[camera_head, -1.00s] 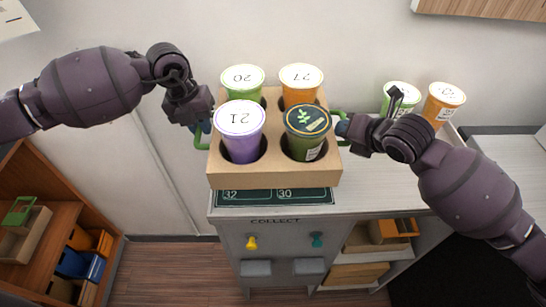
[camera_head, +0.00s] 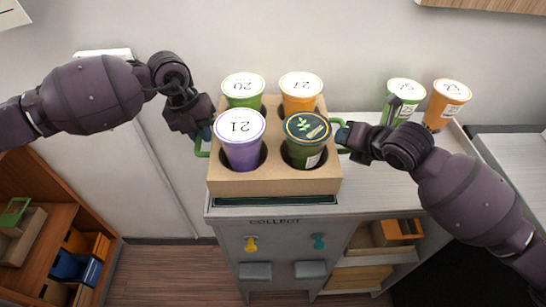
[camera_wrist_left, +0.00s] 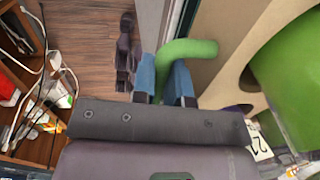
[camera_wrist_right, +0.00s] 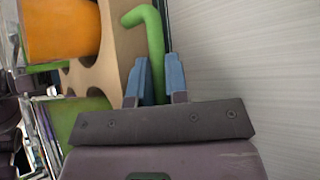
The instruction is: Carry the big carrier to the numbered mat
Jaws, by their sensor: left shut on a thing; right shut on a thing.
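The big carrier (camera_head: 275,186) is a tan box with green side handles. It holds a green cup marked 20 (camera_head: 243,92), an orange cup marked 27 (camera_head: 300,95), a purple cup marked 21 (camera_head: 240,142) and a dark green cup with a leaf lid (camera_head: 306,144). My left gripper (camera_head: 206,134) is shut on its left handle (camera_wrist_left: 188,50). My right gripper (camera_head: 342,134) is shut on its right handle (camera_wrist_right: 152,40). The numbered mat (camera_head: 275,201) shows only as a dark strip below the carrier's front; its numbers are hidden. I cannot tell whether the carrier touches the mat.
The mat lies on the grey COLLECT counter (camera_head: 375,187). A green cup (camera_head: 404,93) and an orange cup (camera_head: 446,103) stand at the back right. A wooden shelf (camera_head: 55,220) is at the lower left. The counter right of the carrier is mostly clear.

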